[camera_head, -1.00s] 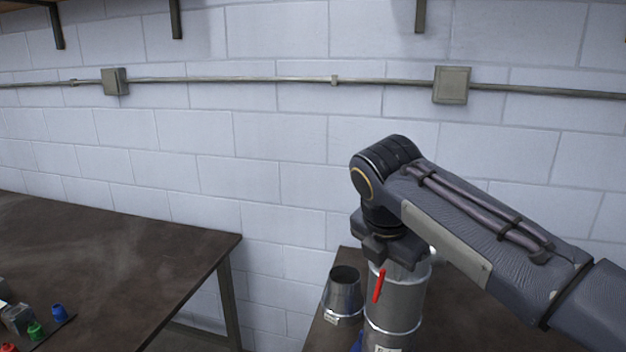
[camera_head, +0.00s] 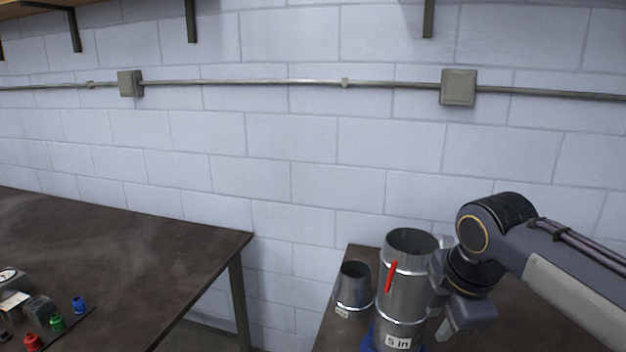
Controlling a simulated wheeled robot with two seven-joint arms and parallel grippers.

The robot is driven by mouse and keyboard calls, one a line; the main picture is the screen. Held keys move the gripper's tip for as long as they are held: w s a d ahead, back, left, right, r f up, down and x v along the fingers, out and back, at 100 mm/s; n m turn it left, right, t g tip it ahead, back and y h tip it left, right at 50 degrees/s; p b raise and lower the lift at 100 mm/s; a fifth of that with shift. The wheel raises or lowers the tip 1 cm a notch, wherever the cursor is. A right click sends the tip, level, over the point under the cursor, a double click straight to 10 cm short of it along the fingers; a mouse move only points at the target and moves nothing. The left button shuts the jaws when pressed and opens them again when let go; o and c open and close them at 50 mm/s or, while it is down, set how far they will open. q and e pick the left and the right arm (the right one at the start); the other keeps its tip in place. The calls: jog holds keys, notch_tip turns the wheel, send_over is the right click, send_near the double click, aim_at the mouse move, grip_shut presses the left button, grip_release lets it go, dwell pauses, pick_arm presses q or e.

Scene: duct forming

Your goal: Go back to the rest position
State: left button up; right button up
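My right gripper (camera_head: 442,302) is at the lower right, just to the right of the tall metal duct (camera_head: 406,300). Its two fingers are spread apart with nothing seen between them. I cannot tell whether a finger touches the duct. The duct stands upright with its top open, a red handle (camera_head: 391,277) on its side and a "5 in" label (camera_head: 398,342). My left gripper is not in view.
A shorter tapered duct (camera_head: 353,289) stands left of the tall one on the right table (camera_head: 335,328). Something blue (camera_head: 366,341) is at the tall duct's base. The left table (camera_head: 150,255) is mostly bare, with small coloured parts (camera_head: 57,322) at its near left. A gap separates the tables.

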jog(key=s+f+m+t+y, duration=0.1)
jog(key=s+f+m, duration=0.5)
jog(key=s+m, duration=0.3)
jog(key=s+f+m+t+y, duration=0.1)
jog(key=s+f+m+y, duration=0.1)
jog(key=s+f+m, duration=0.5)
jog(key=s+m, duration=0.2)
jog(key=m, duration=0.2)
jog(key=shift+s+d+f+m, duration=0.15)
jog(key=shift+d+m, duration=0.2)
jog(key=shift+m, duration=0.05)
